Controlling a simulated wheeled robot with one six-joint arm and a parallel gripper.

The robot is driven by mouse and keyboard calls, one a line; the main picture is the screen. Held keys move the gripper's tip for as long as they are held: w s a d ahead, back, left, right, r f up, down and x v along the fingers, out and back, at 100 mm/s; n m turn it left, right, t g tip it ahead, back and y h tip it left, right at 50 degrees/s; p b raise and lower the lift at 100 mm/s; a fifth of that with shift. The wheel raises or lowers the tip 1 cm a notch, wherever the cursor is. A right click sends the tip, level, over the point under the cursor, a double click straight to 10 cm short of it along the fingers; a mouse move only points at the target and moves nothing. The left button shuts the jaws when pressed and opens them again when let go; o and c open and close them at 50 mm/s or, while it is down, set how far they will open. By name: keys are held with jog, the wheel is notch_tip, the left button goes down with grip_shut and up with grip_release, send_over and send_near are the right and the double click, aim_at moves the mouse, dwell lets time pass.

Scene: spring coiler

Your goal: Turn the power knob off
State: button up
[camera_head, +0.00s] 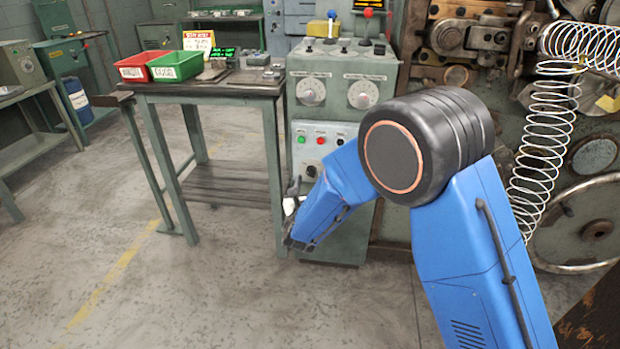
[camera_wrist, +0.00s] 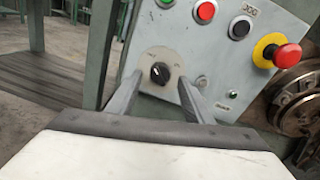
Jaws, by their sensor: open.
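The power knob (camera_wrist: 160,72) is a small black rotary knob on a pale round plate, low on the grey-green control panel. In the wrist view it sits between the two fingers of my gripper (camera_wrist: 160,90), which are spread apart on either side of it. The fingers appear not to touch the knob, though the exact distance is hard to tell. In the head view the knob (camera_head: 312,171) shows small and dark on the panel, just above my blue forearm.
A green button (camera_wrist: 166,3), a red button (camera_wrist: 206,11), a black button (camera_wrist: 240,27) and a red mushroom button on yellow (camera_wrist: 283,56) sit near the knob. A table (camera_head: 210,90) with red and green bins stands left of the cabinet. A large wire spring (camera_head: 545,140) hangs at right.

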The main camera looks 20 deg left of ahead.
jog(key=v, duration=1.5)
jog(key=shift+s, duration=0.1)
